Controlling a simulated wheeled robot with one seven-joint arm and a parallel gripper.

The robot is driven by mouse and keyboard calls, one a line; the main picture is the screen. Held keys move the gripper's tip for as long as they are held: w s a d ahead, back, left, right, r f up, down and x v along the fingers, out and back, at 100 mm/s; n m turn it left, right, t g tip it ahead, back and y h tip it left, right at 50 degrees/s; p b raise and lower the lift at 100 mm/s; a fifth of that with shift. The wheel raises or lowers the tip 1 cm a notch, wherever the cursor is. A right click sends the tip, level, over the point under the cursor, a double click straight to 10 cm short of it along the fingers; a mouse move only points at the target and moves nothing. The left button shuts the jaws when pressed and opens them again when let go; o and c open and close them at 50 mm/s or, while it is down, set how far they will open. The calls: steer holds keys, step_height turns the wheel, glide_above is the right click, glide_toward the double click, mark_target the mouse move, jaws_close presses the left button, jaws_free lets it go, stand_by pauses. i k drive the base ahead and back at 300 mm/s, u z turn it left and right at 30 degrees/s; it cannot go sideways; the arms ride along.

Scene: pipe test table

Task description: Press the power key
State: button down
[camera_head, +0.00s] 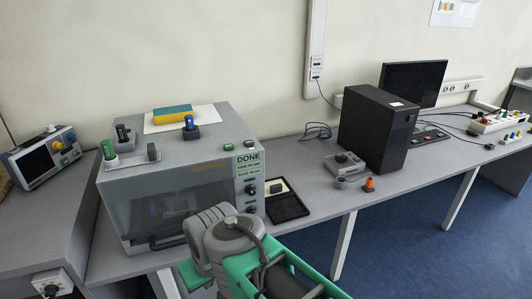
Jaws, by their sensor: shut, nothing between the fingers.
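No key marked as power can be read at this size. A black computer tower (375,130) stands upright on the table, with a dark monitor (414,82) behind it. A grey test chamber (215,155) with a windowed door stands at the left. Its right-hand panel carries a small dark control (250,189) and a dark knob (251,209) under a green-white "DONE" label (249,165). An oscilloscope-like instrument (42,158) is at far left. My grey and teal arm rises at bottom centre before the chamber. My gripper's fingers do not show.
A black tray (287,204) lies beside the chamber. A small grey device (345,166) and an orange cone (369,184) sit before the tower. The front table strip between tray and cone is clear.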

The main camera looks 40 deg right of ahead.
mark_target(248, 143)
steer(key=z, duration=0.5)
steer(key=i, duration=1.05)
steer(key=u, duration=0.5)
